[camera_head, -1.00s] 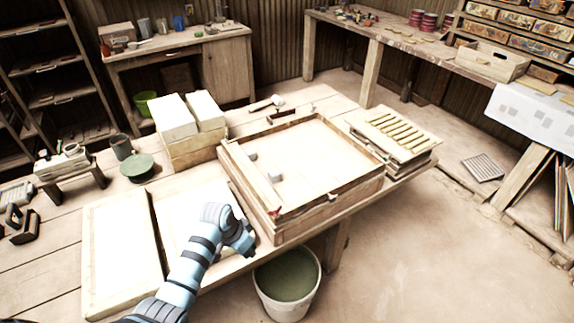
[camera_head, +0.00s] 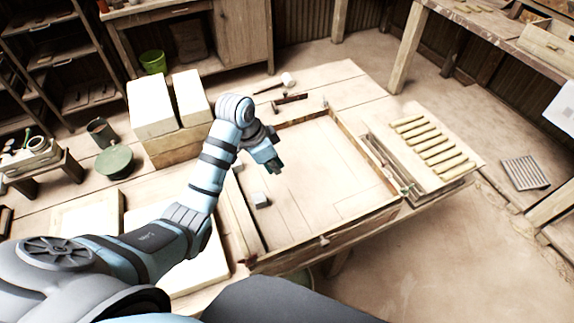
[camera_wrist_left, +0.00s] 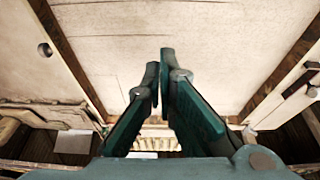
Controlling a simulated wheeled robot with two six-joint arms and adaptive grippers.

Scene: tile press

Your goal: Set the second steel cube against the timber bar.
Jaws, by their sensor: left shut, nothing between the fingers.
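A small grey steel cube (camera_head: 261,199) sits in the wooden press frame (camera_head: 290,258), close to the timber bar (camera_head: 246,225) along its left side; I cannot tell whether they touch. A second small grey cube (camera_head: 239,168) shows partly behind my left arm, near the bar's far end. My left gripper (camera_head: 275,169) is over the frame, beyond the nearer cube and to its right. In the left wrist view its green fingers (camera_wrist_left: 162,75) are shut and empty, with the pale board below. No cube shows clearly there. My right gripper is out of view.
White blocks (camera_head: 152,105) stand left of the frame. A board with several yellow strips (camera_head: 433,148) lies to the right. A hammer (camera_head: 285,80) lies behind. A green round lid (camera_head: 114,160) and dark cup (camera_head: 101,131) are at left. The frame's middle is clear.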

